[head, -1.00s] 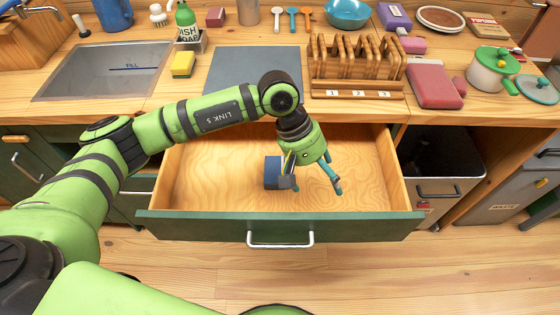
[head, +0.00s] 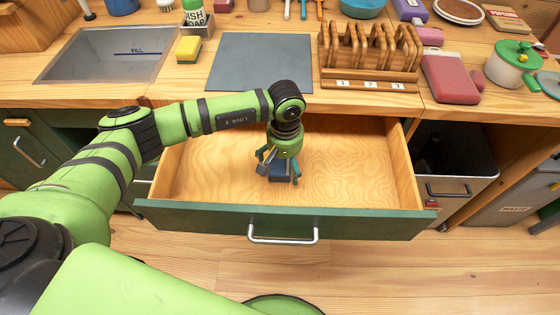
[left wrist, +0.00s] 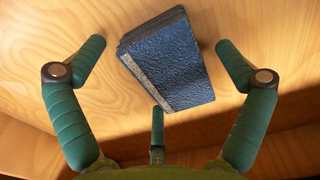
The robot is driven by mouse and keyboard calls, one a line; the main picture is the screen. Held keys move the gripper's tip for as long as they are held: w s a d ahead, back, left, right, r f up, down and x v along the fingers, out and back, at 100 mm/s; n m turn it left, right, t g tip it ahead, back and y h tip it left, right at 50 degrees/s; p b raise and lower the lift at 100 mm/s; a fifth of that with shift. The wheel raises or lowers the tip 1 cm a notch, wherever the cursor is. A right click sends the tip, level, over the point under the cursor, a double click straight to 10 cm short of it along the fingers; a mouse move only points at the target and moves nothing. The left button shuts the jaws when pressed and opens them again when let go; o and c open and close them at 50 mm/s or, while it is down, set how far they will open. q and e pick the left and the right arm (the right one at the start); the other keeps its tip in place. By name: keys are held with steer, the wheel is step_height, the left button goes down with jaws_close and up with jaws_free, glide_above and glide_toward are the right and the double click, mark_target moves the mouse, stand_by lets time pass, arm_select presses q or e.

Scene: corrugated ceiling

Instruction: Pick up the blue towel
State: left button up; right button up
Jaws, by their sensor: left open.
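The blue towel (left wrist: 168,60) lies folded on the floor of the open drawer, with a pale stripe along one side. In the head view the towel (head: 279,169) is mostly hidden under my left gripper (head: 278,178). That gripper points down into the drawer above the towel. In the left wrist view my left gripper (left wrist: 160,75) has its fingers spread wide, with the towel between and beyond the fingertips. I see no finger clearly pressing on it. My right gripper is not in view.
The drawer (head: 370,170) is pulled out, and its bare floor is clear around the towel. The counter above holds a sink (head: 105,55), a grey mat (head: 260,62) and a wooden rack (head: 368,55).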

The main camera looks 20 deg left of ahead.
arm_select(q)
steer(key=shift+c, duration=0.4)
steer(key=c, duration=1.1)
